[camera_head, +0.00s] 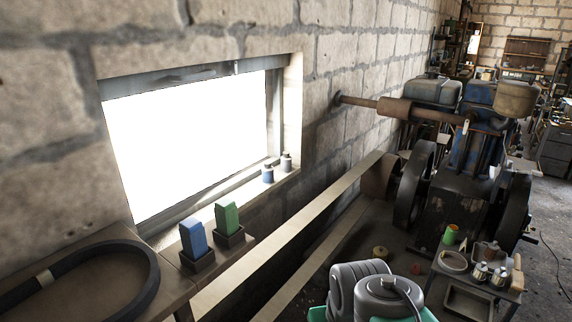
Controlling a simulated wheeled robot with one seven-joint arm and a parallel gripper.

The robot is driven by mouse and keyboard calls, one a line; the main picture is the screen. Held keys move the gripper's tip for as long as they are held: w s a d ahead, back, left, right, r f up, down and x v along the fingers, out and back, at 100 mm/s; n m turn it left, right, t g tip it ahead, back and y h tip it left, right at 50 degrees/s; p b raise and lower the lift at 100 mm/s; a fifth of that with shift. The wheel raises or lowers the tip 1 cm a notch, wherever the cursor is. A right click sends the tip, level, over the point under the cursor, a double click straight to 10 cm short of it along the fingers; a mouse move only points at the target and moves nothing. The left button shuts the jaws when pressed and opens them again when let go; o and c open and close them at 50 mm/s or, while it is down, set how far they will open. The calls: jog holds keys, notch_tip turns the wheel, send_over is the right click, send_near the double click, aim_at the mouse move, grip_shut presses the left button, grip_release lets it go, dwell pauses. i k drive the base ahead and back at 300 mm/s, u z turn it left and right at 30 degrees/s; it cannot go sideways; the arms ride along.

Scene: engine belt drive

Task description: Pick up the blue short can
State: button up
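A small, short blue container (268,174) stands upright on the window sill, near the sill's right end. It is the closest match to the blue short can, but it is too small to see in detail. A similar grey container (287,163) stands just right of it, with a small gap between them. Grey rounded links of my arm show at the bottom centre. My gripper is not in view, and nothing is seen touching the blue container.
A blue block (193,238) and a green block (228,217) stand in dark holders on a ledge. A black belt (140,260) lies at left. A long beam (300,222) runs below the window. An engine (465,150) and a cluttered small table (478,270) stand right.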

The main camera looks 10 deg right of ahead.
aim_at(267, 173)
jog(key=z, duration=1.35)
jog(key=i, duration=1.6)
jog(key=u, duration=3.25)
jog(key=i, duration=1)
jog(key=u, duration=0.05)
